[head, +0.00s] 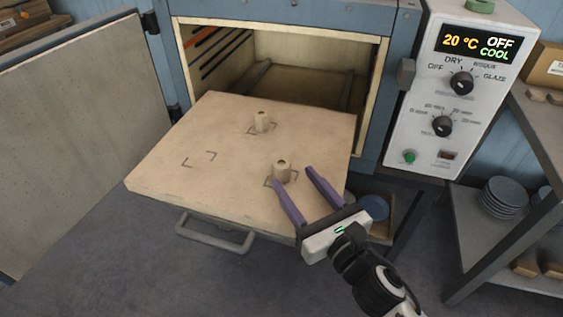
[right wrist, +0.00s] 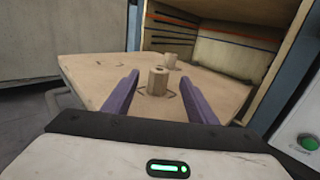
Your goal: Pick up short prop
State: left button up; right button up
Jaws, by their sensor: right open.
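Two pale cylindrical props stand upright on the pulled-out shelf (head: 170,180) of the dryer. The nearer prop (head: 282,171) stands in a marked corner square near the shelf's front right. The farther prop (head: 262,122) stands in another marked square towards the dryer opening. Which one is shorter is hard to tell. My right gripper (head: 293,178) is open and empty, its purple fingers pointing at the nearer prop. In the right wrist view the nearer prop (right wrist: 157,81) shows between and beyond the fingers, with the farther prop (right wrist: 170,61) behind it. My left gripper is not in view.
A third marked square on the shelf's left is empty. The dryer door (head: 75,130) stands open at left. The control panel (head: 440,100) is at right, reading 20 °C, OFF, COOL. A side rack (head: 500,240) holds stacked plates (head: 503,196). A handle (head: 214,233) juts from the shelf front.

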aim_at(286, 169)
jog(key=x, duration=0.7)
jog(key=shift+w+a, duration=0.1)
jog(key=c, duration=1.2)
